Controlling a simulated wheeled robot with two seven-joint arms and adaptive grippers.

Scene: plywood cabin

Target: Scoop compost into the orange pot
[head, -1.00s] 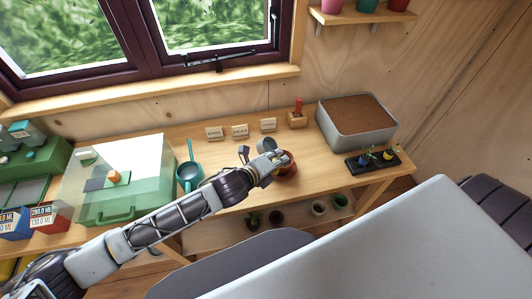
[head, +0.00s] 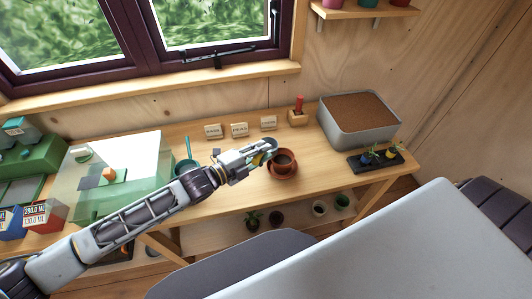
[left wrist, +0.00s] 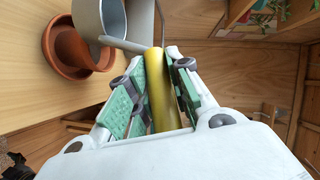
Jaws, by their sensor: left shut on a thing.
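The orange pot (head: 282,157) stands on a terracotta saucer (head: 283,176) on the bench, and its inside looks dark brown. In the left wrist view the pot (left wrist: 72,48) is at upper left, partly behind the scoop. My left gripper (head: 262,150) is just left of the pot, shut on the yellow handle (left wrist: 160,85) of a grey metal scoop (left wrist: 90,15). The scoop's bowl is beside or over the pot's rim; I cannot tell whether they touch, nor see what is in it. Compost fills the grey tub (head: 352,134) at back right. My right gripper is not in view.
A seedling tray (head: 375,160) lies right of the pot. A wooden block with a red-handled tool (head: 298,113) and several label blocks (head: 240,130) stand behind. A clear-topped green box (head: 115,170) and a teal watering can (head: 187,166) are left. The bench front is clear.

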